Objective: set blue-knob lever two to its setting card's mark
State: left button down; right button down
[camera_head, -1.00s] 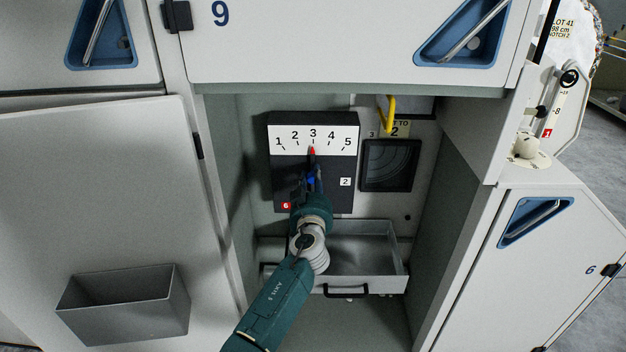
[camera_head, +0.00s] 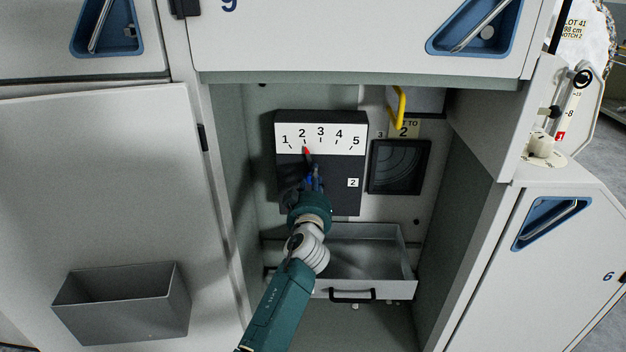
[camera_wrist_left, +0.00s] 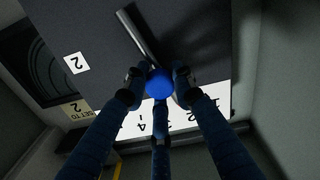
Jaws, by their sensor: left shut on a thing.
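The lever unit is a black panel (camera_head: 340,198) with a white scale (camera_head: 320,138) numbered 1 to 5 and a small "2" label (camera_head: 353,183). The lever's red pointer tip (camera_head: 307,151) is at or very near the 2 mark; the exact alignment is too small to tell. My left gripper (camera_head: 313,182) is in front of the panel. In the left wrist view its fingers close around the blue knob (camera_wrist_left: 159,83), with the lever rod (camera_wrist_left: 132,32) behind. My right gripper is out of view.
The panel sits in a recessed bay with side walls. An open grey drawer (camera_head: 400,290) juts out below my arm. A grey bin (camera_head: 120,310) is on the left door.

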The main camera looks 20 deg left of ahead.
pick_arm(q)
jog(key=c, duration=1.6)
grip_release()
jog(key=shift+f, duration=0.35)
jog(key=shift+o, duration=1)
jog(key=shift+r, duration=0.15)
jog(key=v, duration=0.7)
jog(key=shift+s, duration=0.3)
jog(key=shift+d, duration=0.15)
